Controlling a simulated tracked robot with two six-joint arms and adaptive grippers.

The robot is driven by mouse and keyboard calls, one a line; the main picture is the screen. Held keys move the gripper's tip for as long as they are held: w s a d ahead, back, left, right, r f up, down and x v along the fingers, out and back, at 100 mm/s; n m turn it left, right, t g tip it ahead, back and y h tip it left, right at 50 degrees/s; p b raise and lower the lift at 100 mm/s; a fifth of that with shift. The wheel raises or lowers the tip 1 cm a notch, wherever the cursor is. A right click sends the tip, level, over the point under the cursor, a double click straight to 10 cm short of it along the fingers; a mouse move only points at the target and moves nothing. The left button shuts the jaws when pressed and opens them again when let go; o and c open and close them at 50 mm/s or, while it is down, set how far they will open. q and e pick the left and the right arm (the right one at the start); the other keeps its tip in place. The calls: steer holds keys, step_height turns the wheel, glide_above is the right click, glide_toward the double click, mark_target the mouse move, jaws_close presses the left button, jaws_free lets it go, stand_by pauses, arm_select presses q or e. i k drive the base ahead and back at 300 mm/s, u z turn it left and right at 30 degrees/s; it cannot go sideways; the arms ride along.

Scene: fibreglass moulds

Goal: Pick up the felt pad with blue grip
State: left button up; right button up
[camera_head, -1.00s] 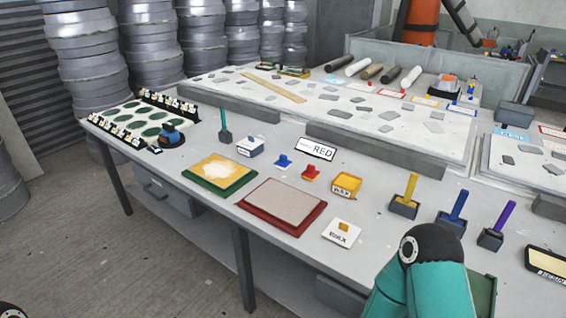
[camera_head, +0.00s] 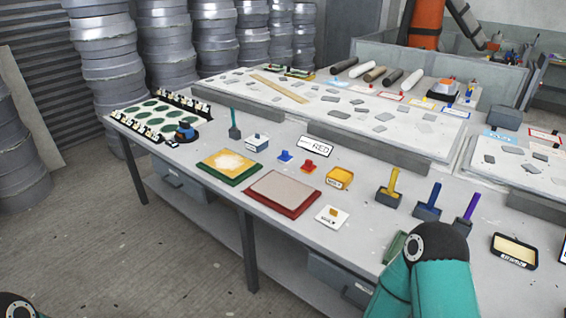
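The small felt pad with a blue grip (camera_head: 285,157) sits on the grey table, behind the red-framed tray and left of a similar pad with a red grip (camera_head: 308,167). It stands clear, with nothing gripping it. My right arm comes in at the lower right as teal links, but its gripper is outside the picture. Only a dark round joint of my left arm shows in the bottom left corner; its gripper is also out of view.
The red-framed tray (camera_head: 258,203) and green-framed tray (camera_head: 210,176) lie near the front edge. Open floor lies at the lower left.

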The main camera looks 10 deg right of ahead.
mark_target(285, 158)
steer(key=u, duration=1.1)
steer(key=i, duration=2.25)
steer(key=z, duration=1.6)
steer(key=i, duration=0.55)
steer(key=u, duration=0.05)
steer(key=k, duration=0.3)
steer(key=z, duration=0.1)
